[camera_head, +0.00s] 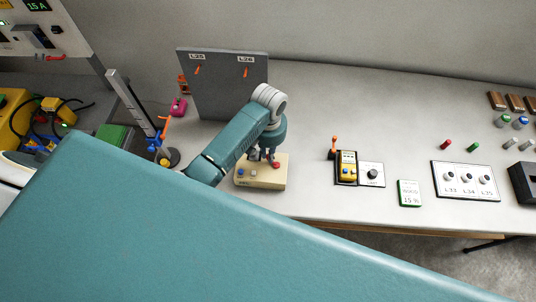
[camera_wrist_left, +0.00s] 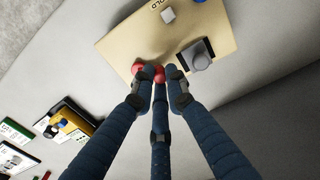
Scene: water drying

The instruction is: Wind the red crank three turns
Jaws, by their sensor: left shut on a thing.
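A beige box (camera_head: 262,181) stands on the bench in the head view, with blue and grey buttons on its left part. A small red crank (camera_head: 276,165) sits at its right part. My left gripper (camera_head: 268,156) reaches down onto the box from above. In the left wrist view the fingers (camera_wrist_left: 159,82) close around the red crank's knob (camera_wrist_left: 160,74), and another red part (camera_wrist_left: 138,67) shows just beside it. The beige box (camera_wrist_left: 130,40) fills the top there, with a grey block near the fingers. The crank's arm is mostly hidden. My right gripper is not in view.
A grey board (camera_head: 218,90) stands behind my left arm. A yellow device (camera_head: 347,167) with an orange lever, a small green-edged sign (camera_head: 409,193) and a white panel (camera_head: 465,181) lie to the right. The bench between the box and the yellow device is clear.

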